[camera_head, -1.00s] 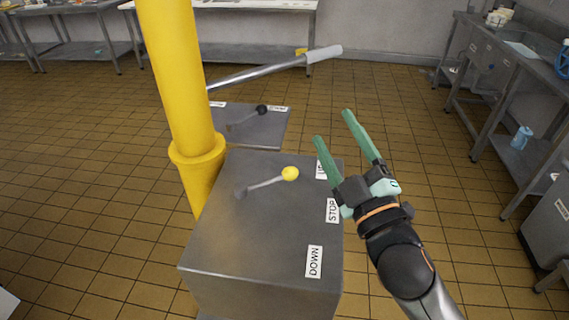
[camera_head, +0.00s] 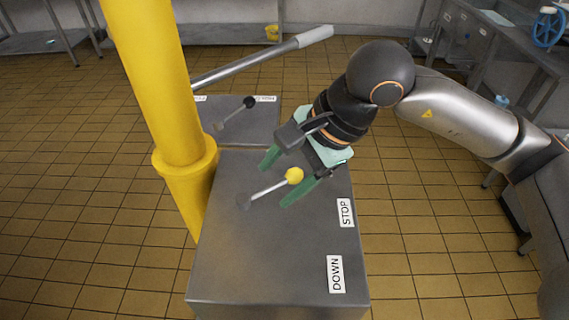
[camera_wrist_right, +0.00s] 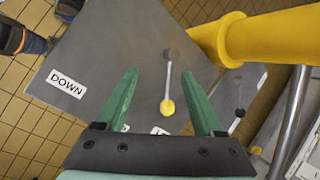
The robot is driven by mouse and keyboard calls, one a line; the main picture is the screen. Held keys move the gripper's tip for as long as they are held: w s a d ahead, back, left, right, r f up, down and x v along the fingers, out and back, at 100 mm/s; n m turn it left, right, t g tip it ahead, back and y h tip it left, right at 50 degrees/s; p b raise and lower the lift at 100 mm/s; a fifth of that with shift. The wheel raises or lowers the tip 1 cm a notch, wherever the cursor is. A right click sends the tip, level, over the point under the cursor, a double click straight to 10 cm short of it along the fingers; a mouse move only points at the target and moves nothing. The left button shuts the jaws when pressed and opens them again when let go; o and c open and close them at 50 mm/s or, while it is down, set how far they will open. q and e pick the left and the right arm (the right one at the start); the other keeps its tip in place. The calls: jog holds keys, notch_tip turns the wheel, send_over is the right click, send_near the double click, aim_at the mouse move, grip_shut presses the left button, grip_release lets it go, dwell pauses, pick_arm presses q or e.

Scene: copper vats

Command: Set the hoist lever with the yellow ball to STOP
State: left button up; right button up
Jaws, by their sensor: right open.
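The hoist lever with the yellow ball (camera_head: 294,175) stands on top of a grey metal box (camera_head: 260,262). Its rod slants from the pivot toward the box's far right side, beyond the STOP label (camera_head: 346,213). The DOWN label (camera_head: 335,274) is nearer on the same edge; the UP label is hidden behind my gripper in the head view. My right gripper (camera_head: 273,187) is open, its green fingers on either side of the ball. In the right wrist view the ball (camera_wrist_right: 167,107) shows between the fingers, nearer the right one; contact cannot be told. My left gripper is not in view.
A thick yellow post (camera_head: 165,90) stands left of the box. Behind is a second grey panel with a black-ball lever (camera_head: 249,103), and a long metal handle (camera_head: 265,62) reaches over it. The floor to the right of the box is clear.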

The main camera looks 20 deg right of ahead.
aim_at(294, 174)
jog(key=w+d+t+h, duration=0.2)
jog(key=w+d+h, duration=0.2)
jog(key=d, duration=0.3)
jog(key=shift+m, duration=0.3)
jog(key=x, duration=0.3)
jog(key=p+x, duration=0.1)
jog(key=x, duration=0.3)
jog(key=a+x, duration=0.1)
jog(key=x, duration=0.3)
jog(key=shift+w+p, duration=0.15)
jog(key=shift+p, duration=0.15)
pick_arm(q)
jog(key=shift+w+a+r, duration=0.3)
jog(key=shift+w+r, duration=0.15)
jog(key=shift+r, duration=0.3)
pick_arm(e)
grip_shut()
